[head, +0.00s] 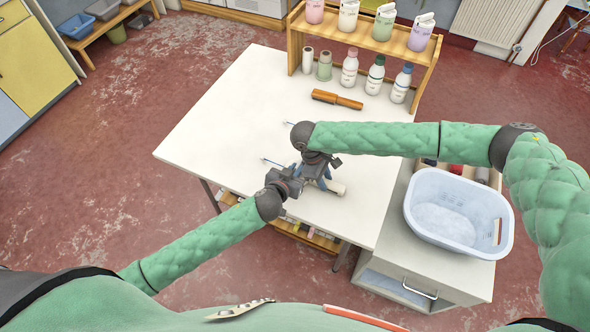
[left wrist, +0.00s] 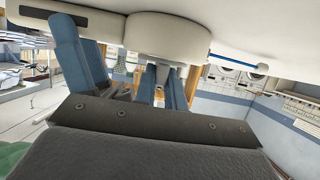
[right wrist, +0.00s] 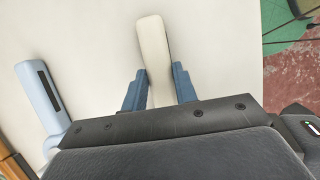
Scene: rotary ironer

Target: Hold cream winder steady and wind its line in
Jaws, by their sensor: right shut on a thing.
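The cream winder (head: 336,187) lies near the front edge of the white table (head: 240,110), partly hidden by my grippers. In the right wrist view its cream handle (right wrist: 153,50) sits between the blue fingers of my right gripper (right wrist: 158,82), which is shut on it. My left gripper (head: 290,178) is beside the right one, close to the winder. In the left wrist view a large cream rounded part (left wrist: 165,35) fills the top, with blue fingers and a small grey part below it. Whether the left fingers grip anything is unclear.
An orange-brown winder (head: 337,99) lies farther back on the table. A light blue handle (right wrist: 38,95) shows left of the cream one. Several bottles and a wooden shelf (head: 362,38) stand at the back. A pale blue basin (head: 458,212) is at the right. The table's left side is clear.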

